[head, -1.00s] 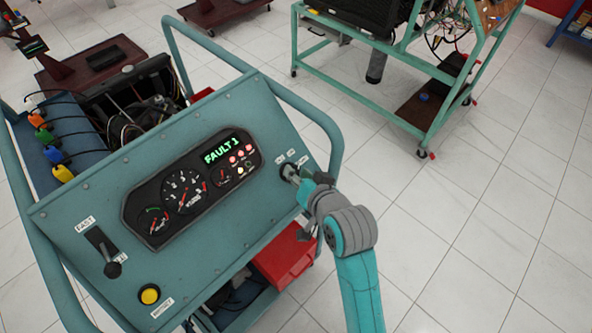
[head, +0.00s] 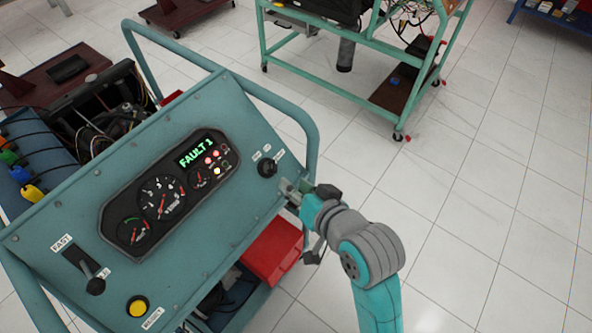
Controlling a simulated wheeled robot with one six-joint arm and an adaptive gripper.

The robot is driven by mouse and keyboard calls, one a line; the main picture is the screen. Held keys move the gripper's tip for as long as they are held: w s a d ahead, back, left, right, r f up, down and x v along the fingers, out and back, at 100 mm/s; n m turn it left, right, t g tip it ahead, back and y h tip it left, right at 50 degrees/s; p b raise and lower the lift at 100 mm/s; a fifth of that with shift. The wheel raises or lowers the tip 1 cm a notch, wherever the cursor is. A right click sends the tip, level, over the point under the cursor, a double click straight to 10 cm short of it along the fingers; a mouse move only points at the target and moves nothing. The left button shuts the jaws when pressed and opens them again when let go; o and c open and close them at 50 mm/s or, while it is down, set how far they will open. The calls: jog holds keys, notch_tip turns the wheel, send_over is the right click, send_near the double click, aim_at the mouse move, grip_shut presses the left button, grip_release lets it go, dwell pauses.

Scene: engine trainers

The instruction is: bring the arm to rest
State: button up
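My gripper (head: 288,190) is at the right edge of the teal engine trainer's sloped panel (head: 215,245), beside and below a black rotary switch (head: 267,168). A small gap shows between the gripper and the switch. The gripper's fingers are small and seen from the side, so I cannot tell whether they are open or shut. My arm reaches up from the bottom right of the picture. The panel's display (head: 196,151) reads "FAULT 1" in green, with several small lamps below it.
A black lever (head: 94,284) and a yellow button (head: 138,306) are at the panel's lower left. A teal tube frame (head: 312,130) borders the trainer. A red box (head: 273,250) sits under the panel. A second trainer stand (head: 400,120) is behind. The tiled floor at right is clear.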

jog(key=shift+f, duration=0.1)
jog(key=s+d+f+m+t+h, duration=0.15)
jog(key=s+d+f+h, duration=0.25)
jog(key=s+d+f, duration=0.7)
jog(key=s+d+r+t+h, duration=0.1)
jog(key=s+d, duration=0.2)
jog(key=s, duration=0.7)
jog(key=s+d+r+n+t+h, duration=0.1)
jog(key=s+d, duration=0.3)
jog(key=s, duration=0.5)
jog(key=shift+s+r+t+h, duration=0.3)
jog(key=shift+s+r+t, duration=0.1)
jog(key=shift+r, duration=0.35)
jog(key=shift+n, duration=0.25)
dwell(3.0)
